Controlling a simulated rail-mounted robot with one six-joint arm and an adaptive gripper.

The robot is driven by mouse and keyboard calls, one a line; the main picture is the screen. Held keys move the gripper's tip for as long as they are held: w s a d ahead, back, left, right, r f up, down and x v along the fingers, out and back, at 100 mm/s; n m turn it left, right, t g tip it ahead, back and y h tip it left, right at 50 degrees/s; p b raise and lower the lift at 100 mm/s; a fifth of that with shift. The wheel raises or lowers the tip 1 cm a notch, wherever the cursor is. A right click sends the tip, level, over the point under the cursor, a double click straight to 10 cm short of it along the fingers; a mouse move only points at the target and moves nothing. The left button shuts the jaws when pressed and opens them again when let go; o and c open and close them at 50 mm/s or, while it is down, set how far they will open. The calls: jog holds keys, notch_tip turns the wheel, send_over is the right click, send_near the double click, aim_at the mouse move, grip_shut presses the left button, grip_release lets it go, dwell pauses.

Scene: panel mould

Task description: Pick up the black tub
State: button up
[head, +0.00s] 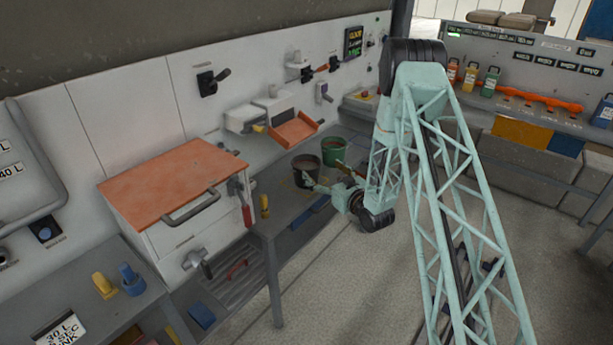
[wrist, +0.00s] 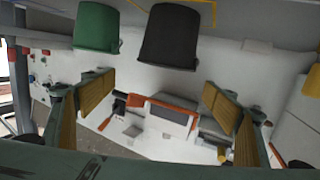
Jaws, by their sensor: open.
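The black tub (head: 306,170) stands on the grey bench, left of the green tub (head: 334,152) in the head view. In the wrist view, which looks upside down, the black tub (wrist: 170,38) hangs at the top centre, with the green tub (wrist: 97,27) to its left. My gripper (head: 328,177) is close to the front of the tubs. Its yellow-padded fingers are spread wide in the wrist view (wrist: 157,100), with nothing between them. The black tub appears beyond the fingertips; I cannot tell the exact gap.
An orange-topped white cabinet (head: 172,180) stands left of the tubs. A white unit with an orange tray (head: 294,130) is on the wall behind them. A yellow object (head: 265,206) stands on the bench to the left.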

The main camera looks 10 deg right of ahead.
aim_at(313, 171)
jog(key=shift+t+y, duration=0.3)
jog(key=shift+t, duration=0.2)
jog(key=shift+s+f, duration=0.4)
jog(key=shift+f, duration=0.25)
jog(key=shift+s+f, duration=0.4)
jog(key=shift+f, duration=0.3)
jog(key=shift+s+f, duration=0.4)
jog(key=shift+f, duration=0.25)
jog(key=shift+w+a, duration=0.1)
jog(key=shift+x, duration=4.2)
jog(key=shift+w, duration=0.1)
jog(key=shift+b+x, duration=0.55)
jog(key=shift+x, duration=1.95)
jog(key=c, duration=1.2)
jog(key=shift+r, duration=0.15)
